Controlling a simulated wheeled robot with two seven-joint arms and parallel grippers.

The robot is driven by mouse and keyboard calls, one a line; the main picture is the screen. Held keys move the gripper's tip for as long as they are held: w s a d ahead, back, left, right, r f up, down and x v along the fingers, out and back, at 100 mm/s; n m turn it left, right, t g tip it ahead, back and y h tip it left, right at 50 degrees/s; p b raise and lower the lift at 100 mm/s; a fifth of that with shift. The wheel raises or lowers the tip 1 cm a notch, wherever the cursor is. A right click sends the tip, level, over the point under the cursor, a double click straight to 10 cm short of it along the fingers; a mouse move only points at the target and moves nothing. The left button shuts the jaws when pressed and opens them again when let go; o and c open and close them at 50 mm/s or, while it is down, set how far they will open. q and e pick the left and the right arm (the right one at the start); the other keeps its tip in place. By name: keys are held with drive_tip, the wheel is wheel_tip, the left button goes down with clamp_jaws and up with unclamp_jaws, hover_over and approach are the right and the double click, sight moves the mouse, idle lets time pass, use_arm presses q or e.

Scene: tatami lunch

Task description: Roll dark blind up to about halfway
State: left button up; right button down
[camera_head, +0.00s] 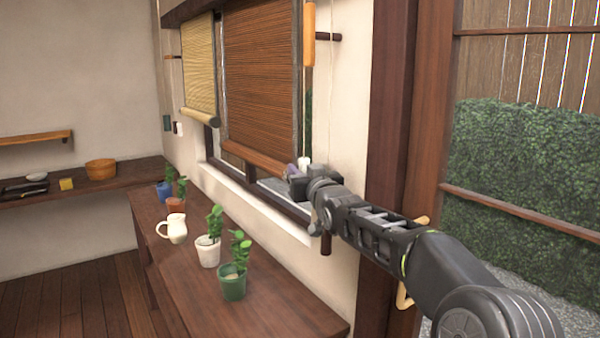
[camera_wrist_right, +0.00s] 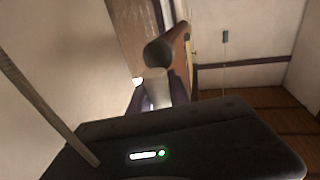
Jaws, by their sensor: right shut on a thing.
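The dark blind (camera_head: 262,75) is a brown slatted blind in front of the window in the head view. It hangs most of the way down, with its bottom edge a little above the sill. My right gripper (camera_head: 297,172) is beside the blind's lower right corner, shut on a small pale cord pull (camera_head: 304,161). My left gripper is out of view.
A light blind (camera_head: 199,65) hangs to the left. An orange wooden toggle (camera_head: 309,35) hangs near a dark peg (camera_head: 328,38). Below are a wooden counter (camera_head: 290,315) with potted plants (camera_head: 232,280) and a cream jug (camera_head: 174,229). A dark post (camera_head: 405,110) stands right of the window.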

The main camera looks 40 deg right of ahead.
drive_tip(key=shift+w+d+f+g, duration=0.15)
drive_tip(key=shift+f+g, duration=0.25)
drive_tip(key=shift+f, duration=1.2)
drive_tip(key=c, duration=1.6)
unclamp_jaws()
drive_tip(key=shift+o, duration=1.4)
drive_tip(key=shift+w+d, duration=0.1)
drive_tip(key=shift+d, duration=0.1)
drive_tip(key=shift+o, duration=0.6)
drive_tip(key=shift+a+r, duration=0.2)
drive_tip(key=shift+r, duration=0.15)
drive_tip(key=b+v, duration=0.1)
drive_tip(key=v, duration=0.7)
drive_tip(key=shift+f, duration=0.1)
